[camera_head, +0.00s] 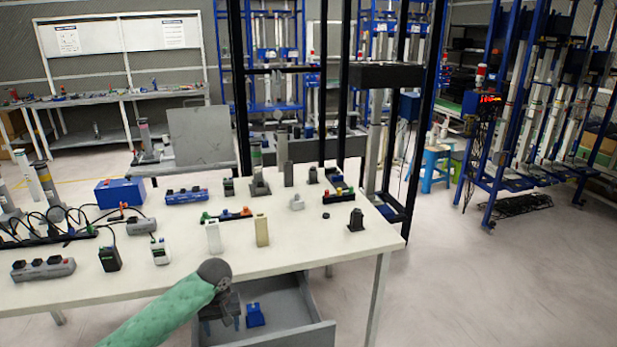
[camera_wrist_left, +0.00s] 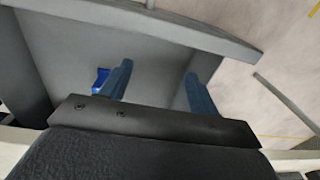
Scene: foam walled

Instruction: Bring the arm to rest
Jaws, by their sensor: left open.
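My left arm (camera_head: 170,308), in a green sleeve, comes in from the lower left of the head view and reaches to the front edge of the table. My left gripper (camera_head: 231,323) points down over the open grey drawer (camera_head: 318,335). In the left wrist view the two blue fingers of my left gripper (camera_wrist_left: 160,88) stand wide apart with nothing between them. A small blue object (camera_head: 255,315) lies in the drawer, to the right of the gripper in the head view. It also shows in the left wrist view (camera_wrist_left: 101,78), partly behind one finger. My right gripper is not in view.
The white table (camera_head: 310,247) above the drawer carries power strips, a blue box (camera_head: 120,192), a beige block (camera_head: 262,230) and several small devices. Black frame posts stand behind it. Blue racks (camera_head: 500,120) stand at the right. The floor (camera_head: 480,290) right of the table is clear.

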